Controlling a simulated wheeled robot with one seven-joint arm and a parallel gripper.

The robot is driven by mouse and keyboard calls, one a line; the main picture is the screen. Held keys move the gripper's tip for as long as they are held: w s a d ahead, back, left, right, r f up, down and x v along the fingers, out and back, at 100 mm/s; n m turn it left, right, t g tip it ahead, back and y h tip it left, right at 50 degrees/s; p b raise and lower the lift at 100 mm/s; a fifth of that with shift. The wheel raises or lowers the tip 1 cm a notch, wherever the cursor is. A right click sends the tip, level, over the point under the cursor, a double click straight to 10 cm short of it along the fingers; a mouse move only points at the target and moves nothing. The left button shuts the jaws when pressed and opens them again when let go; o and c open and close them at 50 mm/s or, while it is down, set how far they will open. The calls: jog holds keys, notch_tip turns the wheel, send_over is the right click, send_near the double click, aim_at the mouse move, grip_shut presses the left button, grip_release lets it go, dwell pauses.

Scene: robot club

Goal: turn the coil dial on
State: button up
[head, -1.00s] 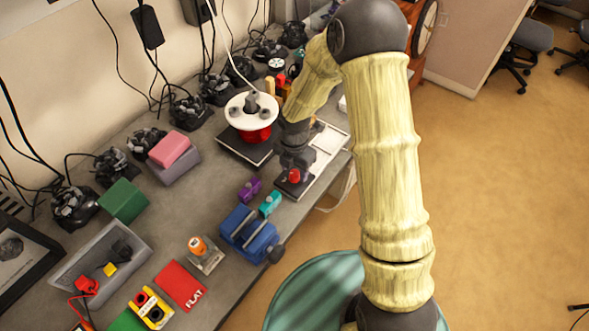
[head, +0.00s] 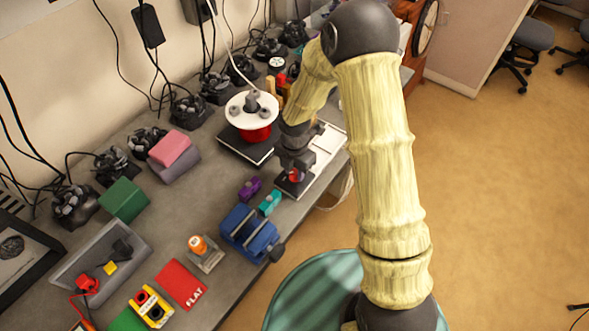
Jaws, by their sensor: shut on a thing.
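A small red knob (head: 295,175), which I take to be the coil dial, stands near the front end of a long white-topped panel (head: 326,150) at the bench's edge. My arm reaches down from the upper right, and my gripper (head: 295,176) is at the red knob, shut on it. The fingers hide much of the knob, and I cannot read any mark or which way it points.
A white disc on a red base (head: 252,110) stands close left of my gripper on a dark board. A blue vise (head: 250,234), a teal block (head: 270,202) and a purple block (head: 249,189) lie nearer. Open floor (head: 500,200) lies right.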

jog(key=shift+m, duration=0.4)
jog(key=m, duration=0.3)
jog(key=shift+m+b, duration=0.3)
jog(key=shift+b, duration=0.1)
jog(key=m+b, duration=0.1)
jog(key=m, duration=0.3)
jog(key=shift+w+m, duration=0.1)
jog(key=shift+m, duration=0.2)
jog(key=m+b, duration=0.1)
jog(key=m, duration=0.7)
jog(key=shift+m+b, duration=0.3)
jog(key=shift+b, duration=0.1)
jog(key=shift+r, duration=0.1)
jog(key=o, duration=1)
jog(key=shift+c, duration=0.2)
